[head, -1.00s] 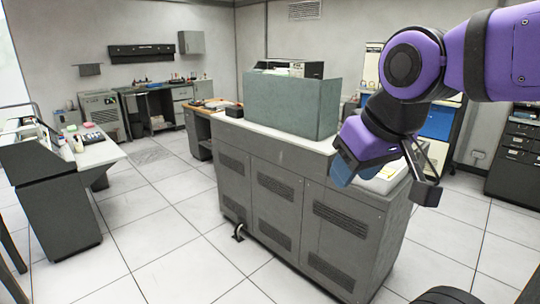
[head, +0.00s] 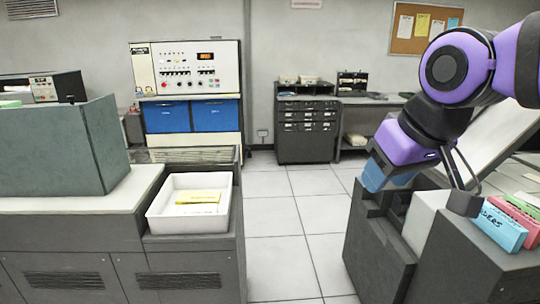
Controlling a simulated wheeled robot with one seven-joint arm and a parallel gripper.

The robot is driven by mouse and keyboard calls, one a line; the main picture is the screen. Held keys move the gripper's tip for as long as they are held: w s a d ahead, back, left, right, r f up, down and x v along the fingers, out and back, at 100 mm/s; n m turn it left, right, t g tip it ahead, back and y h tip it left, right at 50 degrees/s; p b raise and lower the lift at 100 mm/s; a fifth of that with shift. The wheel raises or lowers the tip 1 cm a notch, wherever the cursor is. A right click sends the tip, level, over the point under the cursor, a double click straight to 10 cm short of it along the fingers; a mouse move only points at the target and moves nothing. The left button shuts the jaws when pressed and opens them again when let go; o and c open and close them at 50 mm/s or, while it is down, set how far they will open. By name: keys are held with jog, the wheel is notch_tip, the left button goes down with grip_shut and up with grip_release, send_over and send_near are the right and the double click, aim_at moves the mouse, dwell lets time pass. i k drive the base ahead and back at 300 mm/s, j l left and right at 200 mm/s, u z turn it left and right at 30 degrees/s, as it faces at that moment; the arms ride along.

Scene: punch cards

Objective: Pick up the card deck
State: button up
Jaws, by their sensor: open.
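Several card decks lie at the right edge on a dark grey machine (head: 480,265): a light blue deck (head: 500,228) with handwriting on its side, a red-pink deck (head: 518,215) and a green deck (head: 530,200) behind it. Yellow cards (head: 198,198) lie in a white tray (head: 190,220) on the left cabinet. I cannot tell which one is the task's deck.
A grey cabinet with a green-grey box (head: 60,150) stands at left. A control panel (head: 190,75) with blue drawers is behind it. A dark drawer unit (head: 306,130) stands at the back wall. Free tiled floor (head: 285,225) lies between the cabinet and the machine.

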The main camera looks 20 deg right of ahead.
aim_at(511, 235)
jog(key=i+z, duration=0.1)
jog(key=z, duration=0.4)
jog(key=i+j+z, duration=0.1)
jog(key=z, duration=0.4)
jog(key=i+j+z, duration=0.1)
jog(key=z, duration=0.4)
jog(key=j+z, duration=0.25)
jog(key=z, duration=0.25)
jog(key=i+j+z, duration=0.2)
jog(key=z, duration=0.15)
jog(key=i+j+z, duration=0.1)
jog(key=j+z, duration=0.25)
jog(key=j, duration=0.15)
jog(key=i+j+z, duration=0.1)
jog(key=j+z, duration=0.65)
